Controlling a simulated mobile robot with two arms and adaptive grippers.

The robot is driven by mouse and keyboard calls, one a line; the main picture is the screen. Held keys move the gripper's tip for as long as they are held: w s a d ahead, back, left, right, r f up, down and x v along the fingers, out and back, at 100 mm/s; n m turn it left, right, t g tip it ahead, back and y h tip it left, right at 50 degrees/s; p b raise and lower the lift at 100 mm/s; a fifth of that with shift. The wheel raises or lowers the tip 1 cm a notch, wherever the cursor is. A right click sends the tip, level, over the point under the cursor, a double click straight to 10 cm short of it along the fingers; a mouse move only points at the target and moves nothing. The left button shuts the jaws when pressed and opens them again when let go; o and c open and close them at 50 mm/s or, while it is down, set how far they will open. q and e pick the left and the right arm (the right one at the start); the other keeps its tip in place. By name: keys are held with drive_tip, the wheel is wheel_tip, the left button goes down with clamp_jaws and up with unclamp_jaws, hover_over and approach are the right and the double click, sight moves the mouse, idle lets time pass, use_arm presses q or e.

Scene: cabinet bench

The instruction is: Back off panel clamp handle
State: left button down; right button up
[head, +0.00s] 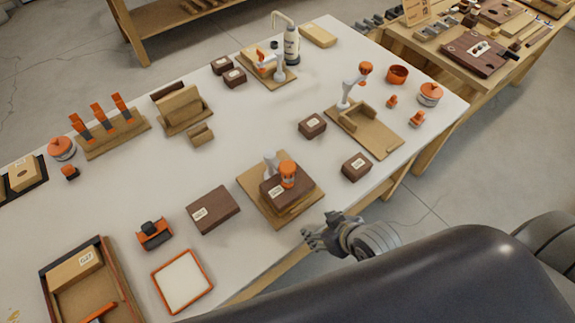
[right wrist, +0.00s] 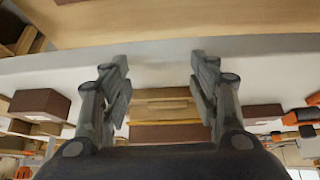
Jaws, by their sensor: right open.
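A clamp with an orange handle (head: 288,168) and a grey metal arm stands on a wooden base board (head: 255,197) near the table's front edge. Its handle is over a dark brown panel (head: 270,191) with a white label. My right gripper (head: 313,236) is open and empty beside the front edge, close to the near corner of that board. In the right wrist view the two fingers (right wrist: 160,92) are apart, with layered wood and a brown block (right wrist: 168,133) beyond them. The clamp handle cannot be made out there. My left gripper is not in view.
A second orange-handled clamp (head: 365,68) is raised on a board (head: 378,139) at the right; another (head: 262,55) is at the back. Brown blocks (head: 213,209) (head: 356,166) lie either side of the near board. The table's middle is fairly clear.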

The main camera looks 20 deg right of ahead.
sight(294, 173)
drive_tip(key=w+a+r+t+y, duration=0.1)
drive_tip(key=w+r+n+t+y, duration=0.1)
drive_tip(key=t, duration=0.1)
drive_tip(key=w+a+r+n+t+y, duration=0.1)
drive_tip(key=w+r+y, duration=0.1)
drive_tip(key=shift+a+r+t, duration=0.1)
drive_tip(key=shift+a+t, duration=0.2)
drive_tip(key=shift+a, duration=0.05)
drive_tip(key=shift+d+r+t+y, duration=1.3)
drive_tip(key=shift+r+t+y, duration=0.65)
drive_tip(key=shift+r, duration=2.05)
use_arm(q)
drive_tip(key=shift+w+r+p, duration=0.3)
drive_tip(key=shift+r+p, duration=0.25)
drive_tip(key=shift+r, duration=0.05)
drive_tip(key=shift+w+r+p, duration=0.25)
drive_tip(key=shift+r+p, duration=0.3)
use_arm(e)
drive_tip(key=shift+n+t+h, duration=0.25)
drive_tip(key=shift+n, duration=0.05)
drive_tip(key=x, duration=1)
drive_tip(key=shift+w+d, duration=0.1)
drive_tip(key=c, duration=1.1)
